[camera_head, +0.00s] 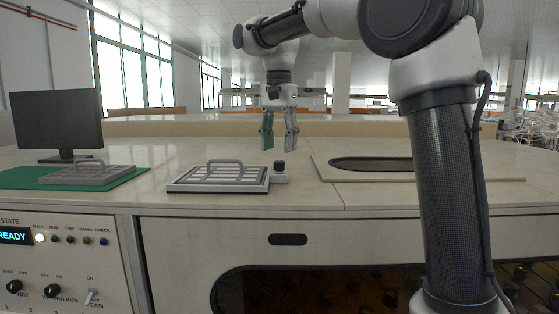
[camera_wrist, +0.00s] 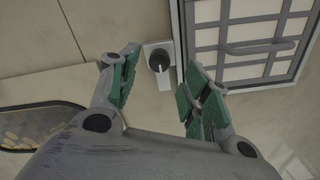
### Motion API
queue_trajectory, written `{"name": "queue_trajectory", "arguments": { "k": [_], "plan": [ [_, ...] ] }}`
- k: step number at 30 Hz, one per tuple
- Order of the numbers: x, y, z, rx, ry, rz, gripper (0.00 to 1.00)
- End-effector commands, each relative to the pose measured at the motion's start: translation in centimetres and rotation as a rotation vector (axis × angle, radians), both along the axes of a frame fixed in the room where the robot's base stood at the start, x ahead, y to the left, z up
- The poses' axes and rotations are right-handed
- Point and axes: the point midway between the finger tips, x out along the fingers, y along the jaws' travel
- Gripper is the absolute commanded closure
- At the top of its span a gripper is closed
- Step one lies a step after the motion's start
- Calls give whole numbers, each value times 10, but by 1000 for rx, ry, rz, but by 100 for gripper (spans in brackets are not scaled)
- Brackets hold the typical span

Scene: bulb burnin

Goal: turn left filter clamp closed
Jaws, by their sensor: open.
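A small black knob (camera_head: 279,167) on a light grey base plate (camera_head: 280,179) sits at the right end of a grey filter frame (camera_head: 175,187) on the bench. It is the only clamp-like knob I see beside the frame. In the wrist view the knob (camera_wrist: 158,58) has a white pointer mark facing the bottom of the picture, and the frame (camera_wrist: 235,82) lies to its right. My gripper (camera_head: 280,146) is open, pointing down above the knob and apart from it. In the wrist view its green-padded fingers (camera_wrist: 161,66) stand on either side of the knob, with nothing between them held.
A second grey frame (camera_head: 85,176) lies on a green mat (camera_head: 20,182) at left, before a dark monitor (camera_head: 58,120). A panel with a dark oval opening (camera_head: 370,164) is at right. A control panel (camera_head: 60,262) is at lower left.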

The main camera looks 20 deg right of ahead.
Motion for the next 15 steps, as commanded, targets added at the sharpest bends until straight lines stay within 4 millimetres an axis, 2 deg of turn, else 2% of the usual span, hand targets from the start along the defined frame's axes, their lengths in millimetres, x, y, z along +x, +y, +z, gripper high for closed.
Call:
{"name": "queue_trajectory", "arguments": {
  "k": [6,10,15],
  "plan": [
    [-1,-1,-36,-1,2,1,52],
    [0,-1,-47,0,0,1,52],
    [0,0,-51,1,-2,1,52]
  ]
}}
